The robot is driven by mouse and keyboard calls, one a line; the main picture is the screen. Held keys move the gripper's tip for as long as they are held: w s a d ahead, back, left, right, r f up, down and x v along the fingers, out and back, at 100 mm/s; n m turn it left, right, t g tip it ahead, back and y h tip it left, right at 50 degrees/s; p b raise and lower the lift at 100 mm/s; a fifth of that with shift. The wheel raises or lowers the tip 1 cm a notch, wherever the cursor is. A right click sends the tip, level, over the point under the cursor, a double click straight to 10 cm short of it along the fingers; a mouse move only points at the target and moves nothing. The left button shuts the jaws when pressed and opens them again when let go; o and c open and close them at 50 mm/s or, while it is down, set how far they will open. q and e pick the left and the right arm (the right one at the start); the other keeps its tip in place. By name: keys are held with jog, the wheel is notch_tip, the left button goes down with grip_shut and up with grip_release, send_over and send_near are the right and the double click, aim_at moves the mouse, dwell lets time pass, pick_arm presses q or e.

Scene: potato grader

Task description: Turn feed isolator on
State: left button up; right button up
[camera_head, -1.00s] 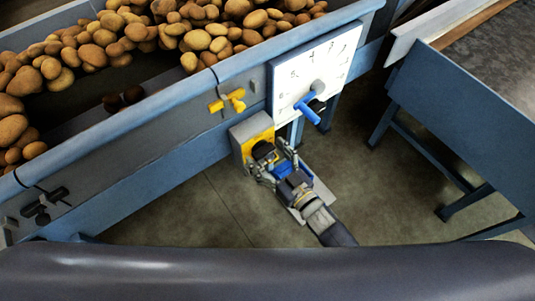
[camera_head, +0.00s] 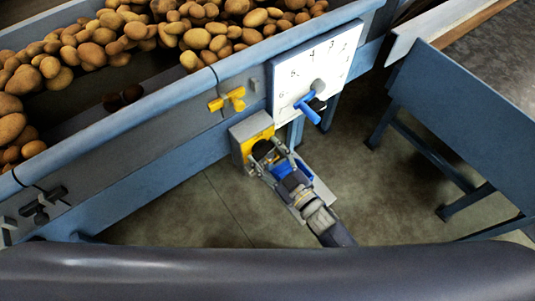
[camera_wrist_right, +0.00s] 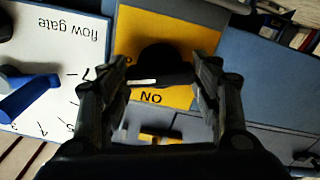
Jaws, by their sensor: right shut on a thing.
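The feed isolator is a grey box (camera_head: 240,133) with a yellow plate under the white dial panel. In the right wrist view its yellow plate (camera_wrist_right: 187,32) carries a black knob (camera_wrist_right: 163,62) with a white mark and the word ON, seen upside down. The mark lies roughly level in that view, pointing left, not straight at ON. My right gripper (camera_head: 269,159) is at the isolator, shut on the black knob, its fingers (camera_wrist_right: 164,80) on either side of it. The knob is partly hidden by the gripper in the head view. My left gripper is not in view.
The white flow gate dial (camera_head: 330,50) with a blue handle (camera_head: 307,110) is just above the isolator. A yellow handle (camera_head: 229,100) is to its upper left. Potatoes lie in the blue machine (camera_head: 120,120). A blue table stands at right; the floor between is clear.

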jog(key=n, duration=0.3)
jog(key=shift+f+n+b, duration=0.1)
jog(key=shift+n+b, duration=0.25)
jog(key=shift+n, duration=0.05)
jog(key=n+b, duration=0.1)
jog(key=n, duration=0.2)
jog(key=shift+n, duration=0.3)
jog(key=n+b, duration=0.1)
jog(key=n, duration=0.3)
jog(key=shift+f, duration=0.1)
jog(key=shift+s+n+b, duration=0.1)
jog(key=shift+n+b, duration=0.5)
jog(key=shift+n, duration=0.8)
jog(key=o, duration=1.1)
jog(key=shift+c, duration=0.2)
